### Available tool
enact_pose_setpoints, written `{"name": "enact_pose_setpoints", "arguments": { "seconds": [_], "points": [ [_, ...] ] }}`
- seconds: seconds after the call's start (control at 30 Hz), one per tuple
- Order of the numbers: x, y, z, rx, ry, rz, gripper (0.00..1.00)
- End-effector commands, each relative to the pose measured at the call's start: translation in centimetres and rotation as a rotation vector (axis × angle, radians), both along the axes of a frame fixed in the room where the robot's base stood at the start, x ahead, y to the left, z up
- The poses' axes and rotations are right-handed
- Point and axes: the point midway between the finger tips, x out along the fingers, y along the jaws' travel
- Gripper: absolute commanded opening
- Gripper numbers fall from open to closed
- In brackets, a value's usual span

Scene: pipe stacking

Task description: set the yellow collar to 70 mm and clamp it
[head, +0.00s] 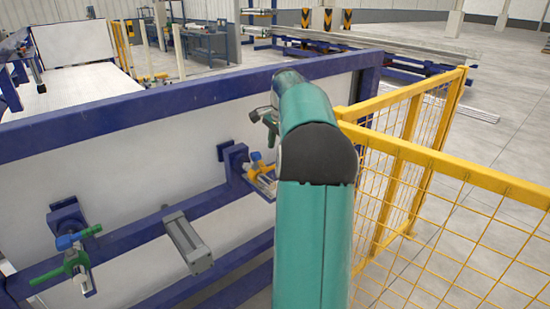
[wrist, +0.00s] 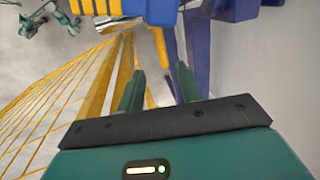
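The yellow collar (head: 262,169) sits on the blue rail at mid-height of the frame in the head view, with a small blue handle (head: 256,157) on it. My arm partly covers its right side. In the wrist view a yellow block (wrist: 122,8) is cut off at the top edge; it may be the collar. My gripper (wrist: 160,70) shows there with its two dark green fingers apart and nothing between them. No scale reading can be made out, and I cannot tell whether the collar is clamped.
A green collar (head: 75,262) with a blue handle sits lower left on the frame. A grey rectangular bar (head: 187,240) lies between the two collars. A blue beam (head: 180,94) tops the white panel. A yellow mesh fence (head: 450,180) stands close on the right.

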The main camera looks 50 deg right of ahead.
Motion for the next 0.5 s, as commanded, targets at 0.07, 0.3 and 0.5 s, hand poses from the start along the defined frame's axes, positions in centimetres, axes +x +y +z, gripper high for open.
{"name": "enact_pose_setpoints", "arguments": {
  "seconds": [0.07, 0.3, 0.5],
  "points": [
    [-0.3, 0.1, 1.9, -0.004, -0.002, 0.000, 0.35],
    [-1.1, 0.2, 5.9, -0.001, -0.001, 0.000, 0.35],
    [-1.3, 0.3, 6.8, 0.000, 0.001, 0.000, 0.35]
  ]
}}
